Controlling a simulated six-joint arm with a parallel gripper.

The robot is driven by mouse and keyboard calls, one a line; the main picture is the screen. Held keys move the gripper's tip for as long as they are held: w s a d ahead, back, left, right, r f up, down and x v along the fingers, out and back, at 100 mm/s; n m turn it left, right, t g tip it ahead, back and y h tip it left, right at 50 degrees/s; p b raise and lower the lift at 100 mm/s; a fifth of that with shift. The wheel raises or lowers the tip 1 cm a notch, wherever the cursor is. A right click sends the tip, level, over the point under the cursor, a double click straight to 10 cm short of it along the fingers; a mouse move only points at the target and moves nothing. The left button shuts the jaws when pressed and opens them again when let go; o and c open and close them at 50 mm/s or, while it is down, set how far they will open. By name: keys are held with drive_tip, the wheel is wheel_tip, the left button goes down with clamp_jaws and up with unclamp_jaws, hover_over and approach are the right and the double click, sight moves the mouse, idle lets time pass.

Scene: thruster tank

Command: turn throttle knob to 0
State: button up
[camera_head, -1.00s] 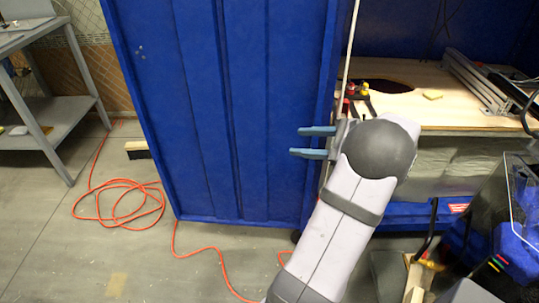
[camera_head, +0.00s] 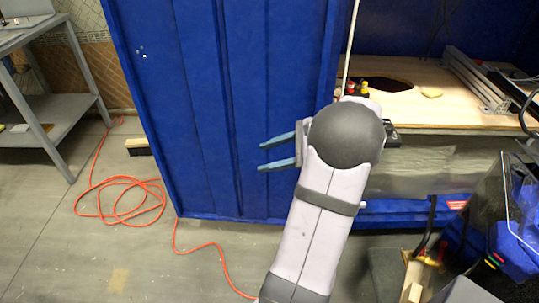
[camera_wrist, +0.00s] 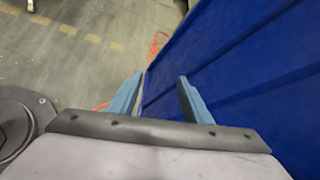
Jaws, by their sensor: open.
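My gripper (camera_head: 276,152) has two blue fingers, spread apart with nothing between them. In the head view it points left, in front of the blue panel (camera_head: 215,60). In the wrist view my gripper (camera_wrist: 158,96) is also empty, with the blue panel to its right and floor beyond. I cannot make out a throttle knob in either view. Small red and yellow parts (camera_head: 358,88) stand at the wooden surface's left edge, partly hidden by my arm; I cannot tell what they are.
A wooden surface (camera_head: 440,105) with a dark hole lies inside the blue cabinet at right. A clear-sided box (camera_head: 510,210) stands at lower right. An orange cord (camera_head: 120,200) lies on the floor. A grey table (camera_head: 60,115) stands at far left.

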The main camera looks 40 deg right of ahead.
drive_tip(key=shift+d, duration=0.1)
drive_tip(key=shift+c, duration=0.2)
drive_tip(key=s+d+r+m+t+h+p, duration=0.3)
drive_tip(key=s+d+m+p, duration=0.15)
drive_tip(key=d, duration=0.35)
drive_tip(key=s+d+r+m+t+h+p, duration=0.35)
drive_tip(key=s+d+m, duration=0.25)
drive_tip(key=d, duration=0.3)
drive_tip(key=s+d+f+m+h+p, duration=0.1)
drive_tip(key=s+d+m+h, duration=0.1)
drive_tip(key=s+d, duration=0.1)
drive_tip(key=s+d+m+h+p, duration=0.1)
drive_tip(key=s+d+m+h, duration=0.1)
drive_tip(key=s, duration=0.4)
drive_tip(key=s+d+f+m+h+p, duration=0.1)
drive_tip(key=s+d+m+h, duration=0.1)
drive_tip(key=s+d+h, duration=0.2)
drive_tip(key=shift+s+d+f+m+g+p, duration=0.15)
drive_tip(key=shift+s+f+m+g+p, duration=0.1)
drive_tip(key=shift+f+g+p, duration=0.15)
drive_tip(key=shift+s+d+f, duration=0.15)
drive_tip(key=shift+d+f, duration=0.05)
drive_tip(key=shift+p+x, duration=0.35)
drive_tip(key=shift+x, duration=3.35)
